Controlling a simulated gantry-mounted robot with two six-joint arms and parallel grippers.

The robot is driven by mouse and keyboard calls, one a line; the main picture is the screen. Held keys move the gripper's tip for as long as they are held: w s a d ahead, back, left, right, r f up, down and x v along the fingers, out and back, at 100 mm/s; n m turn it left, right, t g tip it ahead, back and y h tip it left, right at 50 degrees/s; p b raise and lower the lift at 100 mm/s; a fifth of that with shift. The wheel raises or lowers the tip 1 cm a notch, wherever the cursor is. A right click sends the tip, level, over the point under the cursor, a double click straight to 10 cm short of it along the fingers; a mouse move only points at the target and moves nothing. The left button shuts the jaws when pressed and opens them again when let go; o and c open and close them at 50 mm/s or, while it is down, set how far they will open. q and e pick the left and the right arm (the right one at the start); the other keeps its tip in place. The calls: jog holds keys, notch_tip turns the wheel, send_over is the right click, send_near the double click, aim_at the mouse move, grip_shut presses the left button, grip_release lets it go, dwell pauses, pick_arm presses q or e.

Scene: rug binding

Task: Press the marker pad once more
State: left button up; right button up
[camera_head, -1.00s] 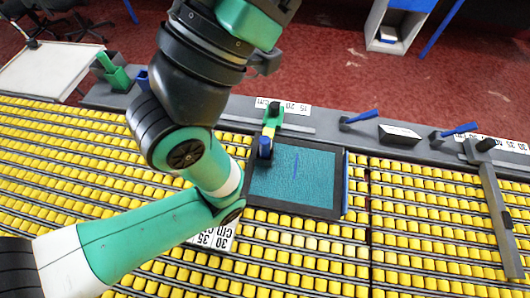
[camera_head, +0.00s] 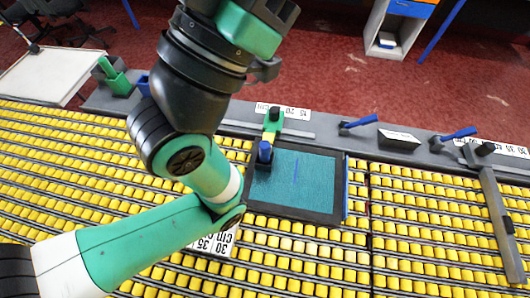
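A teal rug (camera_head: 305,185) with a dark border lies flat on the yellow roller bed. A short blue line (camera_head: 296,170) shows on its face. A green and yellow lever arm (camera_head: 272,124) reaches from the back rail over the rug's far left corner. At its near end is a blue knob (camera_head: 265,151) above a dark block, probably the marker pad; I cannot tell whether the block touches the rug. My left arm crosses the left half and leaves at the top edge. Its gripper is out of view, and no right gripper shows.
A grey rail (camera_head: 350,142) with blue-handled clamps (camera_head: 359,121) runs behind the rollers (camera_head: 320,270). A grey bar (camera_head: 497,215) lies across the rollers at right. A white table (camera_head: 50,75) stands at far left.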

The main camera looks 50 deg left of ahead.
pick_arm(q)
grip_shut()
dwell(1.3)
